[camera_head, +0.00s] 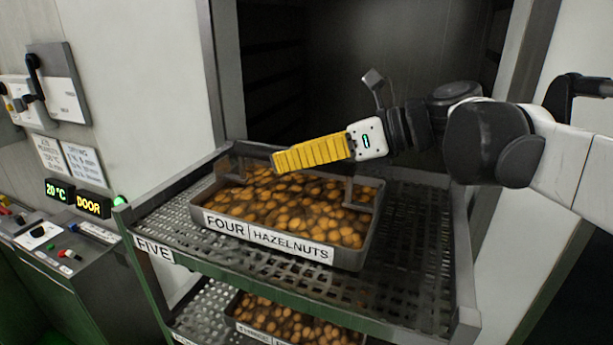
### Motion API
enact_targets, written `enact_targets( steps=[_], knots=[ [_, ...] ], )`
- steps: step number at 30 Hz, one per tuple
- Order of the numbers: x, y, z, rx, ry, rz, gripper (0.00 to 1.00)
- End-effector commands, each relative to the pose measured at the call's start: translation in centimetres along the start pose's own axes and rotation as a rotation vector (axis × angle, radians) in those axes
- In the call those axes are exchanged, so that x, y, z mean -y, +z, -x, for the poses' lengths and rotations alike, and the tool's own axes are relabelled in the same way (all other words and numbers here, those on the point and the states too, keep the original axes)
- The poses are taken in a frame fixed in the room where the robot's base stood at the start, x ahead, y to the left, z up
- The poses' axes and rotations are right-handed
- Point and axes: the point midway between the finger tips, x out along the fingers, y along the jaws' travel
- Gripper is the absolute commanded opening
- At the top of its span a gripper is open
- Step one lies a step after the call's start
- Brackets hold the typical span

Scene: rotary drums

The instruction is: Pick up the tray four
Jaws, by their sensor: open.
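Tray four (348,258) is a dark metal tray full of brown hazelnuts, with a white front label reading FOUR, HAZELNUTS. It lies flat on the perforated shelf marked FIVE (420,262). An upright handle (348,190) stands at its right end, and another (235,168) at its left end. My gripper (292,157), with yellow ribbed fingers, reaches in from the right and hangs above the back of the tray. It is open and holds nothing. It hides part of the tray's back rim.
A lower shelf holds another nut tray (285,322). Metal posts (462,250) frame the rack, with a dark chamber behind. The shelf is bare right of tray four.

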Motion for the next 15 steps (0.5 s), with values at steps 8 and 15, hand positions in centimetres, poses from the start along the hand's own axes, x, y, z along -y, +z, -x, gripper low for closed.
enact_targets(
  steps=[8,15],
  knots=[
    [0.04,-0.05,-0.66,0.000,-0.002,0.000,0.47],
    [0.02,-0.04,-0.64,0.000,-0.001,0.000,0.00]
  ],
)
